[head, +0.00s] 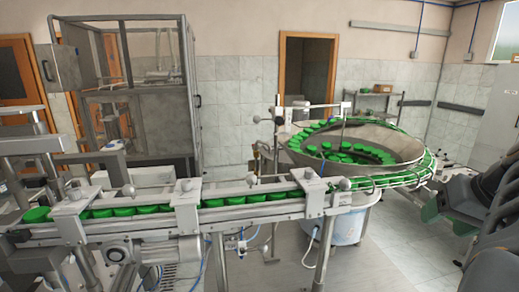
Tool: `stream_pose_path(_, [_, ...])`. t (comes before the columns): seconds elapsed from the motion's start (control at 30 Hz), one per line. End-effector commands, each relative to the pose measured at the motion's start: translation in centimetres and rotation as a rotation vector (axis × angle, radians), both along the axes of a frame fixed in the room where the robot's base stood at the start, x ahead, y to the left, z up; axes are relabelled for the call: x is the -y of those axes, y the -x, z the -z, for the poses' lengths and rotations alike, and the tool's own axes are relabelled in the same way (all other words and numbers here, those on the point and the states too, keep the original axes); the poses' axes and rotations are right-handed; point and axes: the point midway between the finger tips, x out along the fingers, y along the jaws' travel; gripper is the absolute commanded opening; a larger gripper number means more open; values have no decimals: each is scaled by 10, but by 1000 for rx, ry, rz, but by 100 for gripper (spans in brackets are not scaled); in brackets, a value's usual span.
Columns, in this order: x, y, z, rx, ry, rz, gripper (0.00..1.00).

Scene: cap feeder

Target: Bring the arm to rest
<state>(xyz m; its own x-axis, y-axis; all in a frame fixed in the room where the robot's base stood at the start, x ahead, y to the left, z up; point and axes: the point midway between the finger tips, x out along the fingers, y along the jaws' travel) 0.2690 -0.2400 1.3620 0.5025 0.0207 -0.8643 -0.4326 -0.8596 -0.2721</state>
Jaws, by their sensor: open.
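My gripper (445,217) is at the right side of the head view, at the end of my dark arm. Its two greenish fingers stand apart, with nothing visible between them. It is in front of and to the right of the round feeder bowl (300,152), and looks clear of it. Many green caps (345,150) lie in the bowl, and more sit around its rim. My arm's dark links fill the right edge of the picture and hide what is behind them.
A conveyor (240,212) with a row of green caps (125,210) runs from the left to the bowl. A metal-framed cabinet (200,90) stands behind it. A shelf (375,105) is by the back wall. Bare floor (400,255) shows at the lower right.

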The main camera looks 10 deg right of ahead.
Motion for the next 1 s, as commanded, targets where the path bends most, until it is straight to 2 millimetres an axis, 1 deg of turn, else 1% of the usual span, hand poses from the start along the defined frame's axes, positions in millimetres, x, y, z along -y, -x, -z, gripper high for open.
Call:
stream_pose_path(0.03, [-4, -4, 14, -21, -3, 35, 58])
stream_pose_path(0.17, [-19, -17, 53, -76, 8, 119, 58])
stream_pose_path(0.2, [-27, -21, 67, -92, 19, 132, 58])
stream_pose_path(0.27, [-43, -28, 88, -112, 41, 140, 58])
stream_pose_path(0.3, [-55, -33, 102, -124, 58, 133, 58])
stream_pose_path(0.37, [-77, -38, 124, -135, 93, 106, 58])
stream_pose_path(0.4, [-94, -41, 138, -138, 116, 76, 58])
stream_pose_path(0.47, [-118, -43, 157, -139, 152, 14, 58])
stream_pose_path(0.5, [-135, -43, 168, -139, 173, -35, 58])
stream_pose_path(0.6, [-171, -39, 188, -139, 220, -175, 58])
stream_pose_path(0.7, [-199, -33, 199, -141, 242, -298, 58])
stream_pose_path(0.8, [-220, -31, 199, -122, 250, -379, 58])
stream_pose_path(0.9, [-233, -31, 195, -104, 256, -430, 58])
stream_pose_path(1.0, [-237, -31, 194, -99, 257, -448, 58])
